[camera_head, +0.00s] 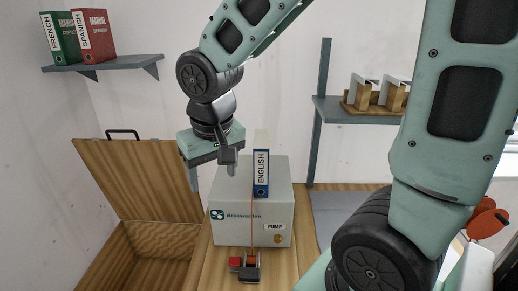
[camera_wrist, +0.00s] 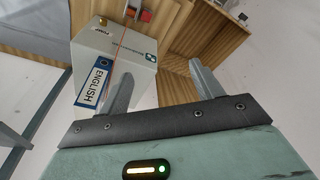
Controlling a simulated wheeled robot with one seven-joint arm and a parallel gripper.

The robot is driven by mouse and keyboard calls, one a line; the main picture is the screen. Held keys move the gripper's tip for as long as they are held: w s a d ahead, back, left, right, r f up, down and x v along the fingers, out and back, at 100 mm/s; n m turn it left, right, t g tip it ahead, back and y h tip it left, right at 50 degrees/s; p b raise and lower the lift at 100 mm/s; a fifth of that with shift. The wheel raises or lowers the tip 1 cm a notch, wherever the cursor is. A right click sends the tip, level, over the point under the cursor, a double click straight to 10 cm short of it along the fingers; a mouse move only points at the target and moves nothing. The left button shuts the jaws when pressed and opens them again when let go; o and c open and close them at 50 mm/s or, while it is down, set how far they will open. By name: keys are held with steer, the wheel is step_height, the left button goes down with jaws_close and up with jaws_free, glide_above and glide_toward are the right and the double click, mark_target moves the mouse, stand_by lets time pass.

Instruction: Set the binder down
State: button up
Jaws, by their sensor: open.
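The binder (camera_head: 261,172), with a white and blue spine reading ENGLISH, stands upright on top of the grey pump box (camera_head: 232,228), at its front edge. My gripper (camera_head: 212,174) is open and empty, to the left of the binder and apart from it in the head view. In the wrist view the binder (camera_wrist: 93,86) shows beside one finger of my gripper (camera_wrist: 160,72), outside the gap between the fingers. That finger partly overlaps the binder in the picture, so I cannot tell whether they touch.
A wooden chest (camera_head: 142,180) with its lid raised stands at left. A wall shelf (camera_head: 105,63) holds green FRENCH and red SPANISH manuals. Another shelf (camera_head: 345,114) at right holds a wooden rack. Small red and black items (camera_head: 246,268) lie before the box.

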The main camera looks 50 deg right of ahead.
steer(key=w+d+r+m+h+p, duration=0.1)
steer(key=w+d+r+m, duration=0.15)
steer(key=d, duration=0.35)
steer(key=w+d+r+m+p, duration=0.1)
steer(key=d+r+m, duration=0.1)
steer(key=d+r, duration=0.25)
steer(key=m+h+p, duration=0.1)
steer(key=m+p, duration=0.1)
steer(key=m, duration=0.1)
glide_toward(262, 138)
steer(key=shift+t, duration=0.4)
steer(key=x, duration=0.2)
steer(key=s+x, duration=0.1)
steer(key=x, duration=0.4)
steer(key=shift+s+a+f, duration=0.25)
steer(key=shift+f, duration=0.05)
steer(key=shift+w+p+x, duration=0.2)
steer(key=shift+x, duration=1.25)
steer(key=shift+w+p+x, duration=0.15)
steer(key=shift+x, duration=1.3)
steer(key=shift+d+r, duration=0.15)
steer(key=shift+r, duration=0.05)
steer(key=shift+f+h+b, duration=0.25)
steer(key=shift+h+b, duration=0.05)
steer(key=shift+b, duration=0.15)
jaws_close()
